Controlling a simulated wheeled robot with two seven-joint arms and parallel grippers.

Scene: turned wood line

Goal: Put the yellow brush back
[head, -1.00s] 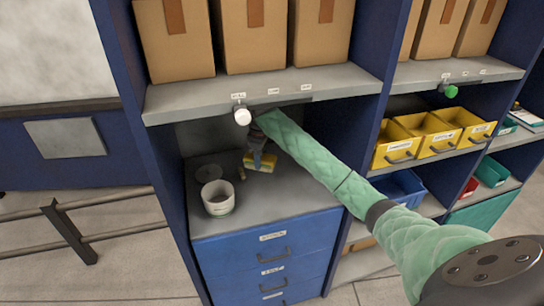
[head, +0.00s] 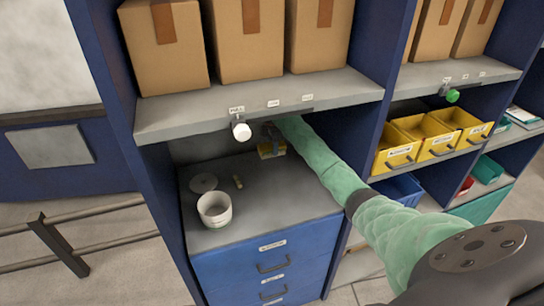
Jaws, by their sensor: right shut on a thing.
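The yellow brush (head: 271,151) is held by my right gripper (head: 272,138), up under the shelf board at the back of the cabinet bay, above the grey counter. Only part of the brush shows, and the fingers are dark and small there. My green-sleeved right arm reaches in from the lower right. My left gripper is not in view.
A white cup (head: 214,209), a grey disc (head: 203,183) and a small tan piece (head: 238,182) are on the grey counter (head: 285,195). A white knob (head: 241,130) sticks out from the shelf edge. Cardboard boxes (head: 248,40) stand above; yellow bins (head: 426,137) are to the right.

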